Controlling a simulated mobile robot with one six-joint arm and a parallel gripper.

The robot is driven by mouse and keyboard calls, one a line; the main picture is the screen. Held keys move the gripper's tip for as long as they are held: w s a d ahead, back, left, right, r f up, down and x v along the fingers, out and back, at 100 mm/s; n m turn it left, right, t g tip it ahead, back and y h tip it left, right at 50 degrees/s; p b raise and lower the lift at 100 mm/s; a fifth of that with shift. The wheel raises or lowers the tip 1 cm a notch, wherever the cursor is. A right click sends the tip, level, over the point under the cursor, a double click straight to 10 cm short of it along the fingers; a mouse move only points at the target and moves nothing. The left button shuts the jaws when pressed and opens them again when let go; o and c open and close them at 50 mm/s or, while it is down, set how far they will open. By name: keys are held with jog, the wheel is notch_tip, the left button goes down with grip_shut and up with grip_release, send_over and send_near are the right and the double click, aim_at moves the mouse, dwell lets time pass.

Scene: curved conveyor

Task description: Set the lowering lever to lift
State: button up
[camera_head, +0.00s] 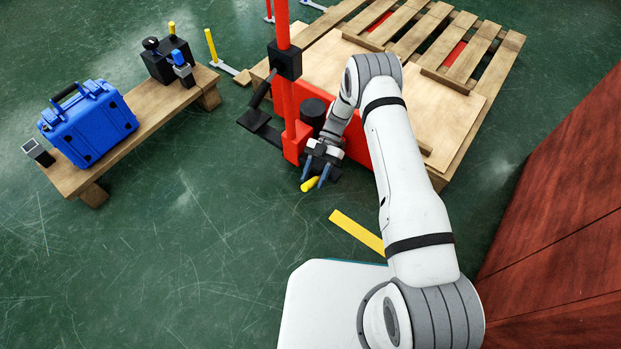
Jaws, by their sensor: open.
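A red pallet jack (292,139) stands in front of a wooden pallet, with its red upright pole (282,27) rising toward the top of the picture. A short yellow-tipped lever (309,185) sticks out low at the front of the jack; I take it for the lowering lever. My gripper (316,182) is open, with its two blue fingertips on either side of the yellow tip. I cannot tell whether the fingers touch it. My gripper and wrist hide the lever's base, and its set position cannot be read.
A wooden bench (136,122) at left holds a blue case (88,122) and a black box with levers (167,60). A reddish wooden block (565,210) fills the right. The green floor at lower left is clear.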

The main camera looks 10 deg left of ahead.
jog(key=p+v, duration=0.1)
jog(key=v, duration=0.5)
jog(key=shift+w+r, duration=0.1)
jog(key=shift+r, duration=0.05)
